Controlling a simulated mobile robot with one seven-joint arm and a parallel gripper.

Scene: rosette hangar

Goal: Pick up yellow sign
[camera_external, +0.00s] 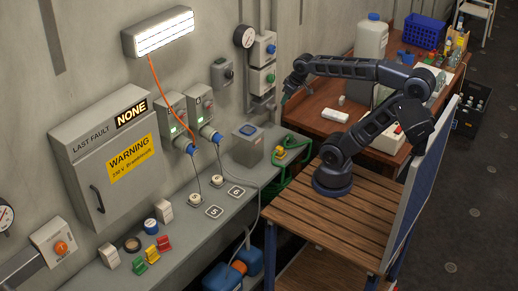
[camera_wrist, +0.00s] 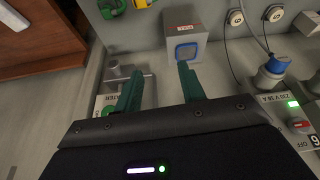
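A small yellow sign (camera_external: 152,254) stands on the grey ledge at lower left in the external view, between a green sign (camera_external: 139,264) and a red sign (camera_external: 163,244). A larger yellow warning plate (camera_external: 130,158) is on the wall cabinet. My gripper (camera_external: 287,97) is by the wall at upper middle, well right of and above the small signs. In the wrist view my gripper (camera_wrist: 157,78) has its two green fingers apart with nothing between them. The small yellow sign cannot be made out in the wrist view.
The grey ledge (camera_external: 188,225) also carries round knobs, white blocks and cables. A grey box with a blue button (camera_wrist: 186,45) is ahead of my fingers. A slatted wooden table (camera_external: 335,222) bears my base, beside a blue panel (camera_external: 425,190).

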